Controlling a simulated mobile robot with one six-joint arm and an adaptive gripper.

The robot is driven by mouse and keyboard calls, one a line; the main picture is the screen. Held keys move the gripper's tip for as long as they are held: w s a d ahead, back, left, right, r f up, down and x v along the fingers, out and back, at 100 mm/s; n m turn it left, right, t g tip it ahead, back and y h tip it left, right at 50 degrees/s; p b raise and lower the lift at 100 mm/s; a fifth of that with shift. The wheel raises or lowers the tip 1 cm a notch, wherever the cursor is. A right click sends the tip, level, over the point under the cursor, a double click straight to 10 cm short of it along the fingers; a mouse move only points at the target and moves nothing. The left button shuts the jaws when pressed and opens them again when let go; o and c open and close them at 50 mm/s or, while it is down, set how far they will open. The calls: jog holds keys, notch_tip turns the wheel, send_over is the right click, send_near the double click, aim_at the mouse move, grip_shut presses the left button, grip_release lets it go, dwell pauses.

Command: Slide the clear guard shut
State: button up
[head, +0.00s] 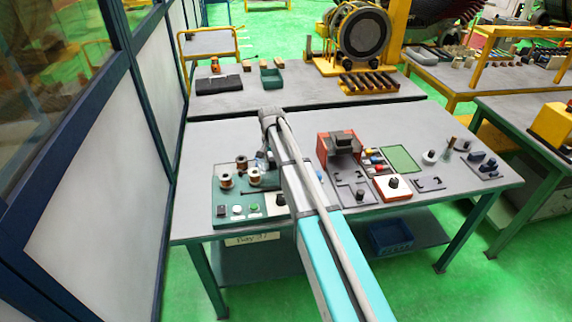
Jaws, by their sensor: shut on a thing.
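The green winding station (230,205) sits at the left of the near table, with copper-coloured spools (226,181), buttons and a dark knob on it. The clear guard (224,168) shows only as a faint see-through panel at the back of the station, around the spools; its exact edges are hard to make out. My gripper (263,160) hangs below the arm's wrist at the guard's right side, small and partly hidden by my arm. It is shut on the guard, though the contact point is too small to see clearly.
A white partition wall (95,190) stands close on the left.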

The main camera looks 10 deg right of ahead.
jog(key=shift+a, duration=2.85)
jog(key=o, duration=0.8)
jog(key=shift+r, duration=0.1)
jog(key=shift+r+p, duration=2.95)
jog(key=shift+p, duration=0.1)
jog(key=shift+s+d+f, duration=0.1)
jog(key=shift+s+d, duration=0.05)
jog(key=shift+s, duration=0.1)
jog(key=s+d+n, duration=0.2)
jog(key=s+d, duration=0.1)
jog(key=s, duration=0.6)
jog(key=s+d+f+n+b, duration=0.1)
jog(key=s+d, duration=0.3)
jog(key=s, duration=0.6)
jog(key=s+d+n+b, duration=0.1)
jog(key=s+d+n, duration=0.2)
jog(key=s, duration=0.6)
jog(key=shift+s+d+f, duration=0.35)
